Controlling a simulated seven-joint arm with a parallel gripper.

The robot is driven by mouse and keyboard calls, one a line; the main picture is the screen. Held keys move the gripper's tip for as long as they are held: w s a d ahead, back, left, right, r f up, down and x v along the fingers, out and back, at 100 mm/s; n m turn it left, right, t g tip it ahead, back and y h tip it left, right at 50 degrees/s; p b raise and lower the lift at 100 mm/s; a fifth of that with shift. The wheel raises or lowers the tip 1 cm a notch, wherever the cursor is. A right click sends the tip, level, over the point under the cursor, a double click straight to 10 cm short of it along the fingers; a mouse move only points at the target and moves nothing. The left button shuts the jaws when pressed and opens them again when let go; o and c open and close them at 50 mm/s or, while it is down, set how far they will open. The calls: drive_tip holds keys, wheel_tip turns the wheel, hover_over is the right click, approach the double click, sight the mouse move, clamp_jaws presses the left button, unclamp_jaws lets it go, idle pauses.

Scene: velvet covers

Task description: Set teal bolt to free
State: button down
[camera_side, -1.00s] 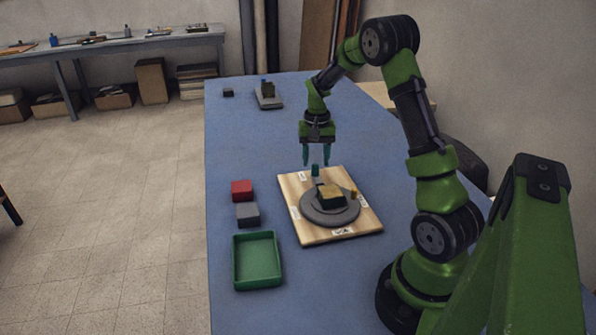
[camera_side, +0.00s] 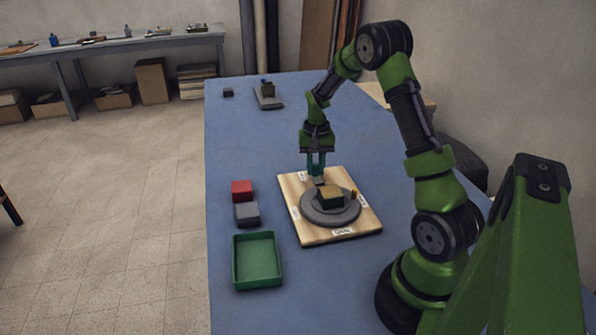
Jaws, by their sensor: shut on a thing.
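A wooden board (camera_side: 359,225) lies on the blue table and carries a round grey turntable disc (camera_side: 325,216). White labels are on the board's sides, too small to read. My gripper (camera_side: 317,173) points down at the far side of the disc, its teal fingers shut on the teal bolt. The fingers hide most or all of the bolt. A small grey piece (camera_side: 319,181) shows just below the fingertips.
A red block (camera_side: 242,187), a grey block (camera_side: 247,210) and an empty green tray (camera_side: 257,286) stand left of the board. A small dark block (camera_side: 228,92) and a grey stand with an object on it (camera_side: 268,103) are at the far end. The table between is clear.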

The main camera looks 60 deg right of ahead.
drive_tip(key=shift+w+d, duration=1.05)
drive_tip(key=c, duration=0.9)
unclamp_jaws()
drive_tip(key=shift+r, duration=0.1)
wheel_tip(320, 180, up, 17)
drive_tip(key=shift+f, duration=0.15)
